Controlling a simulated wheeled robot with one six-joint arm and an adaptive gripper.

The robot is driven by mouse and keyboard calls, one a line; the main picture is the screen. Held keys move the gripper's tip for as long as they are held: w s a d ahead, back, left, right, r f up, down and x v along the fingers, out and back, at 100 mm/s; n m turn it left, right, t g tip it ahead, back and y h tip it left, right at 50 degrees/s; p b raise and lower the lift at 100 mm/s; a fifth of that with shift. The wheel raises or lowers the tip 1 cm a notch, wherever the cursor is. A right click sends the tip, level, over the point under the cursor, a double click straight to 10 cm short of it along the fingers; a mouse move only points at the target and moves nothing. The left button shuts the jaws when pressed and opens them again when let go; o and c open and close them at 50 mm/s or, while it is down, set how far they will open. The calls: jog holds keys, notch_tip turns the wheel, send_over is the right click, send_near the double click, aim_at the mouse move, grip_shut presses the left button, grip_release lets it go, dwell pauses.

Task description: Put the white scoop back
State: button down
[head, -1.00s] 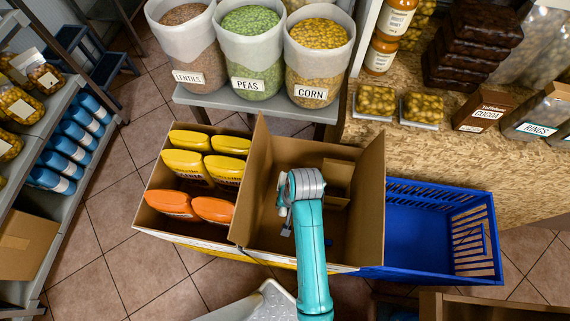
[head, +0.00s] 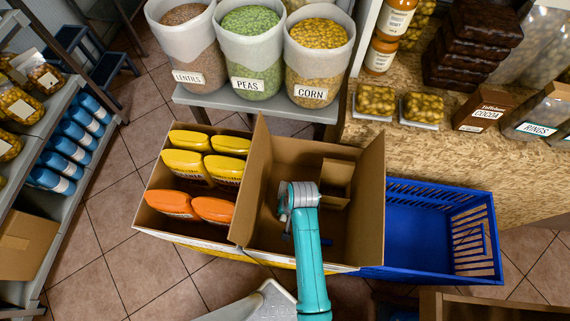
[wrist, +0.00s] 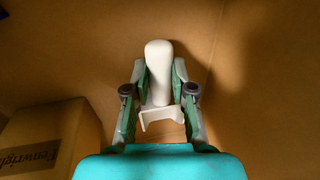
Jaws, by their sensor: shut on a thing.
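The white scoop (wrist: 158,62) is between the two fingers of my gripper (wrist: 160,84) in the wrist view. Its long, rounded white part points away from me, and a white bracket-like piece shows nearer the palm; I cannot tell whether that piece belongs to the scoop. My gripper is shut on the scoop. Both are inside the open cardboard box (head: 365,205), above or near its floor; contact with the floor cannot be told. In the head view my arm hides the scoop and most of the gripper.
A small carton (head: 335,178) stands inside the box; it also shows in the wrist view (wrist: 52,140). A box of yellow and orange packs (head: 206,168) adjoins on the left, an empty blue crate (head: 430,272) on the right. Lentils, peas and corn bins (head: 250,85) stand behind.

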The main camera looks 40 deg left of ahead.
jog(key=c, duration=0.9)
grip_release()
jog(key=v, duration=1.2)
